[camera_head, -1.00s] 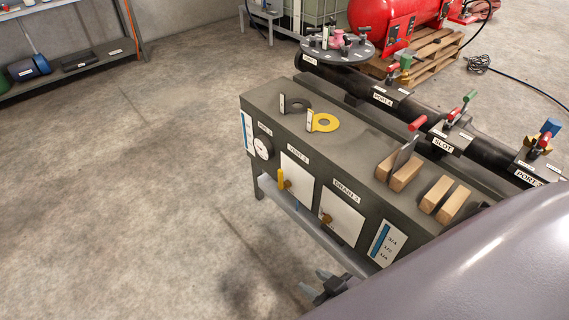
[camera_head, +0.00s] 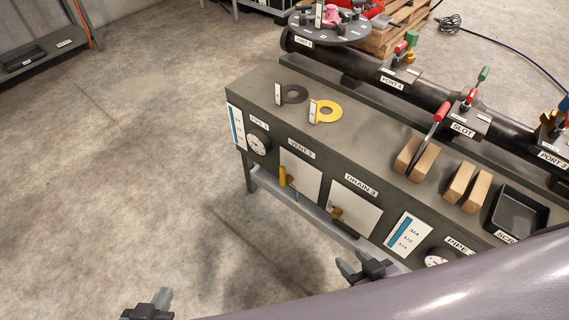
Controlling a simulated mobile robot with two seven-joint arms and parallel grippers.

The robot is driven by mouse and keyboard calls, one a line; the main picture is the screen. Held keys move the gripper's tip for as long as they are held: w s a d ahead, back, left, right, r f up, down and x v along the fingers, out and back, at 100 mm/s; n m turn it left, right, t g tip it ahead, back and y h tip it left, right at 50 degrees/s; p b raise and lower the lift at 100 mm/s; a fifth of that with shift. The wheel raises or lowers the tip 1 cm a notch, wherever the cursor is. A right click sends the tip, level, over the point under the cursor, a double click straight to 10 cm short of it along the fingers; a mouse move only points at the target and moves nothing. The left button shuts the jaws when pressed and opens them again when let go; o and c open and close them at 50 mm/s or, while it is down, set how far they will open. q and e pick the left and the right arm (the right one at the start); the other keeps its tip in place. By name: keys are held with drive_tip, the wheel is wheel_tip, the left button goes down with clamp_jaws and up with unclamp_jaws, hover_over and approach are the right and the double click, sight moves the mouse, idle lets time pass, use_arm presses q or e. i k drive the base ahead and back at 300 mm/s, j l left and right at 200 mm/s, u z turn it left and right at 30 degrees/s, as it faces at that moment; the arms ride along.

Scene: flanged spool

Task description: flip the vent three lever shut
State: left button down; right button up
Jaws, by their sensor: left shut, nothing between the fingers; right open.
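The vent three lever (camera_head: 282,174) is a yellow handle hanging upright on a brass fitting, at the left edge of a white panel (camera_head: 303,178) on the bench front. The label VENT 3 (camera_head: 301,148) sits above it. My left gripper (camera_head: 158,299) is at the bottom edge, low and left of the lever, shut and empty; part of it is cut off by the frame. My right gripper (camera_head: 361,264) is open and empty, below the drain panel and right of the lever. Both grippers are apart from the lever.
The drain 3 valve (camera_head: 336,212) with a dark handle is just right of the vent panel. A gauge (camera_head: 258,142) is to the left. The bench top (camera_head: 365,140) carries rings, wooden blocks and a red-handled tool. The floor (camera_head: 140,170) at left is clear.

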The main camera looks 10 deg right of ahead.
sight(284, 180)
drive_tip(key=i+j+z, duration=0.15)
drive_tip(key=z, duration=0.15)
drive_tip(key=i+j+z, duration=0.15)
drive_tip(key=j+z, duration=0.2)
drive_tip(key=i+j+z, duration=0.1)
drive_tip(key=j+z, duration=0.5)
drive_tip(key=j, duration=0.15)
drive_tip(key=j+z, duration=0.4)
drive_tip(key=j, duration=0.45)
drive_tip(key=i+l, duration=0.35)
drive_tip(key=l, duration=0.1)
